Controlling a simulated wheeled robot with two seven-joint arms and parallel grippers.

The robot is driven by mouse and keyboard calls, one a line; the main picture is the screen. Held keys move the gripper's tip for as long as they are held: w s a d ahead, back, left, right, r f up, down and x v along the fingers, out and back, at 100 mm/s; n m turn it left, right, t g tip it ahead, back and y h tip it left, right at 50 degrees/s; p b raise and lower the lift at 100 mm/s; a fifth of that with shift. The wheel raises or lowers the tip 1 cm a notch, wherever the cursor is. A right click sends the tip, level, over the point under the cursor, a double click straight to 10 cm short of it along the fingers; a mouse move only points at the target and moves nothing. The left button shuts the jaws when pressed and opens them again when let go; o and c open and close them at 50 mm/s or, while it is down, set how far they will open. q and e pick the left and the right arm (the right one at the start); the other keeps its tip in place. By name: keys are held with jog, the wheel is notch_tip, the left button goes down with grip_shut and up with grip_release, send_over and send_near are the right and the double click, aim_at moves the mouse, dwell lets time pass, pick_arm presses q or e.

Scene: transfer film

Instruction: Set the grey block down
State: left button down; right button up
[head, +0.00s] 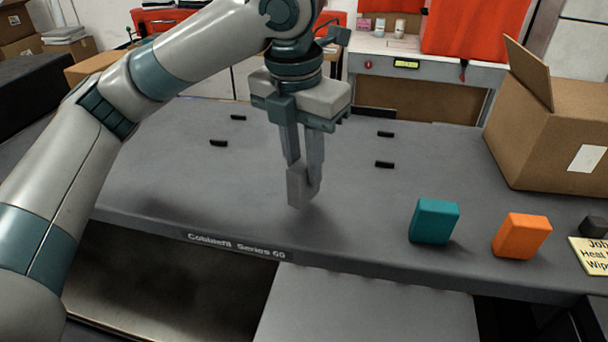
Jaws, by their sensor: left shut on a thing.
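My left gripper (304,172) points down over the front middle of the grey machine top (200,185). It is shut on a small grey block (297,188), which is held upright between the fingertips. The block's lower end is close to the surface; I cannot tell whether it touches. Part of the block is hidden by the fingers. My right gripper is not in view.
A teal block (434,221) and an orange block (521,236) stand to the right. A cardboard box (550,135), a small dark block (593,226) and a yellow note (592,256) are farther right. Several black pieces (385,165) lie behind.

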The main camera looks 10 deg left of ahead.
aim_at(304, 180)
pick_arm(q)
notch_tip(304, 180, down, 2)
jog(key=shift+f+p, duration=0.1)
jog(key=shift+p, duration=0.25)
jog(key=shift+f, duration=0.4)
jog(key=shift+f, duration=0.1)
jog(key=c, duration=1.5)
grip_release()
jog(key=shift+c, duration=0.2)
jog(key=shift+r, duration=0.7)
jog(key=r+b, duration=0.1)
jog(key=r, duration=0.2)
jog(key=s+r, duration=0.1)
jog(key=r, duration=0.3)
jog(key=r+b, duration=0.1)
jog(key=r, duration=0.2)
jog(key=shift+s+a+r+b, duration=0.15)
jog(key=shift+a+r+b, duration=0.15)
jog(key=shift+r, duration=0.1)
